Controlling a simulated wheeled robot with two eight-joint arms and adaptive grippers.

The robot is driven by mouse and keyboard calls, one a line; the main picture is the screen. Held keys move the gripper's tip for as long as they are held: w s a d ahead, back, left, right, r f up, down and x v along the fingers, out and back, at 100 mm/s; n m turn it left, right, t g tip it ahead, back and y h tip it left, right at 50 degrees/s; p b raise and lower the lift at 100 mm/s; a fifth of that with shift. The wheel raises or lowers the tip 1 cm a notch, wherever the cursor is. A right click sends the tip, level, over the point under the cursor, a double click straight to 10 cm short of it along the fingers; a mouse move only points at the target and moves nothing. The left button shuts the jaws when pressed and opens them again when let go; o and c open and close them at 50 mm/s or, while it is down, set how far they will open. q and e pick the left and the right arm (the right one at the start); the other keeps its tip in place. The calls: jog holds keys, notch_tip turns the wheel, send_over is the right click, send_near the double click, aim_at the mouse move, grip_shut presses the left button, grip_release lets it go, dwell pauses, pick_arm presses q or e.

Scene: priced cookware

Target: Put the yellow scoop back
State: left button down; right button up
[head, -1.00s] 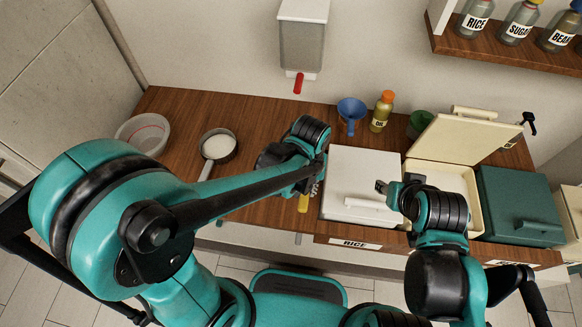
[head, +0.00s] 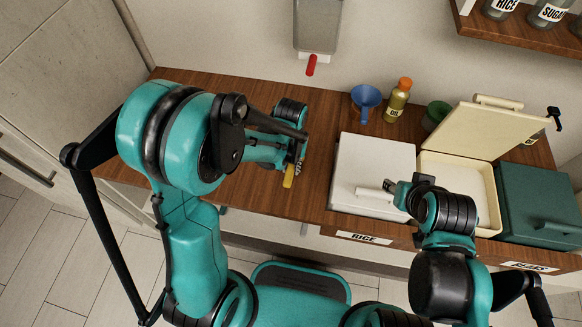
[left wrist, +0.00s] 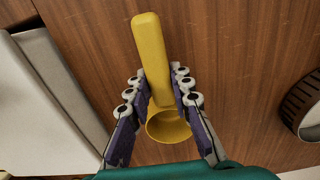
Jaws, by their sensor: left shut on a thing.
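The yellow scoop (head: 288,178) is in my left gripper (head: 294,168), over the wooden counter and left of the white bin. In the left wrist view the scoop (left wrist: 152,60) has its handle pointing up and away and its round cup near the finger bases. The fingers of my left gripper (left wrist: 158,100) are closed on it from both sides. I cannot tell its exact height above the counter. My right gripper (head: 390,187) is beside the white bin's handle; its finger opening is too small to judge.
The white bin (head: 372,165) labelled RICE is closed. The cream bin (head: 462,178) has its lid raised, and the green bin (head: 540,205) is closed. A blue funnel (head: 366,97), oil bottle (head: 397,100) and green cup (head: 436,114) stand behind. A dispenser (head: 318,25) hangs on the wall.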

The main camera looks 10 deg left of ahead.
pick_arm(q)
jog(key=shift+r, duration=0.1)
jog(key=c, duration=1.3)
grip_release()
jog(key=shift+c, duration=0.2)
